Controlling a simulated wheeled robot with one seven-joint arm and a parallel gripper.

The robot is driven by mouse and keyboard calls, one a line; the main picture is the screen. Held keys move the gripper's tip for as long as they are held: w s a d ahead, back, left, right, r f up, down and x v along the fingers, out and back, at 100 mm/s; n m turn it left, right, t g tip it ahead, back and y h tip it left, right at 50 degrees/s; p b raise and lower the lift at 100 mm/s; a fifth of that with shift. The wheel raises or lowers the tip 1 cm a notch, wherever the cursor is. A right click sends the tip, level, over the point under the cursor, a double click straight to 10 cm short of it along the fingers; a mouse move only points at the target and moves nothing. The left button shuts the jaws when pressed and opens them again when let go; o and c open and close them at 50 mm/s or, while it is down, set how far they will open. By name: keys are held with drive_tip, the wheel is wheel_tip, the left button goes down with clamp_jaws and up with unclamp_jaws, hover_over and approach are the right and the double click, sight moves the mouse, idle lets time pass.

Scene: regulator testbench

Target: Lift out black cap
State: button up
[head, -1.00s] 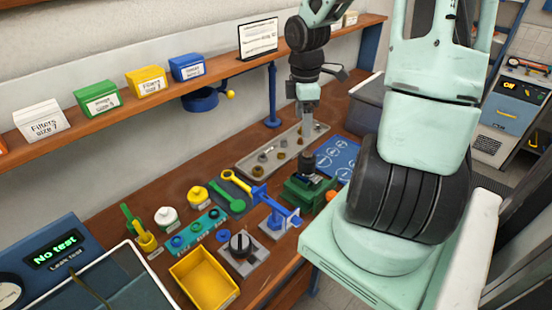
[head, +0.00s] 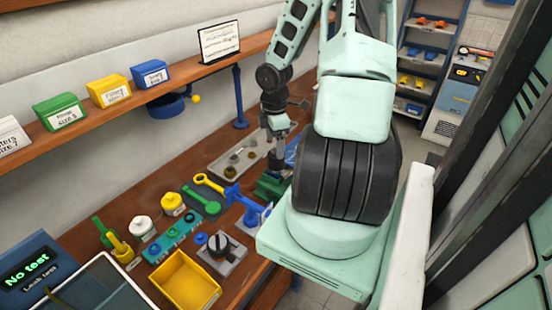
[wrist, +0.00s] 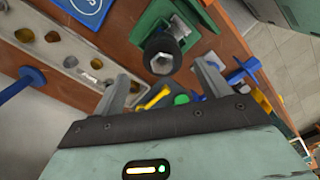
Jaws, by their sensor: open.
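The black cap (wrist: 160,50) shows in the wrist view as a dark round part with a grey centre, set in a green holder (wrist: 158,20). The green holder (head: 270,187) stands on the bench in the head view, partly behind my arm; I cannot make out the cap there. My gripper (wrist: 163,76) is open and empty. Its two fingers lie left and right of the cap in the wrist view, with the cap just past their tips and no contact visible. In the head view my gripper (head: 277,163) points down above the holder.
A grey tray (head: 222,165) with small brass parts lies beside the holder. A blue clamp-like tool (head: 245,203), a green wrench-like tool (head: 203,202) and a yellow bin (head: 185,280) stand nearer. The shelf (head: 110,105) with coloured boxes runs along the wall.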

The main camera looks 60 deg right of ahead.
sight(274, 164)
drive_tip(key=shift+s+f, duration=0.2)
drive_tip(key=shift+f, duration=2.95)
drive_tip(key=c, duration=1.1)
